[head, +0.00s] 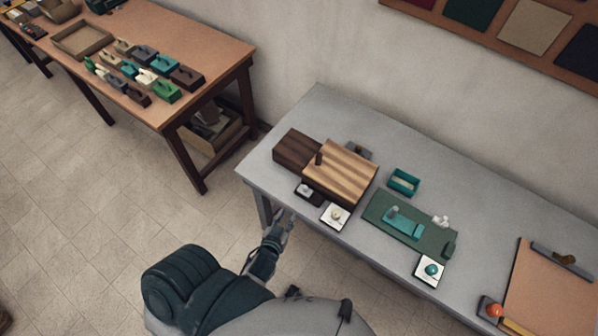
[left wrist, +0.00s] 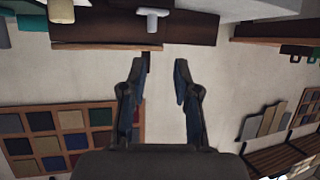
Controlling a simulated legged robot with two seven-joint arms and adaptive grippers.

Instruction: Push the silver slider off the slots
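A striped wooden box (head: 339,173) with a dark brown section (head: 297,149) on its left stands on the grey table. A small dark block with a pale silver piece (head: 305,188) sits at the box's front. My left gripper (head: 281,222) is low in front of the table's near edge, apart from the box. In the left wrist view the fingers (left wrist: 165,70) are spread with nothing between them. Slots are too small to make out. My right gripper is out of view.
The grey table (head: 318,110) also bears a white card with a cream knob (head: 335,215), a green mat (head: 376,210) with a teal piece, a teal tray (head: 404,182) and an orange-brown board (head: 550,290). A wooden table (head: 205,40) with several small blocks stands at left.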

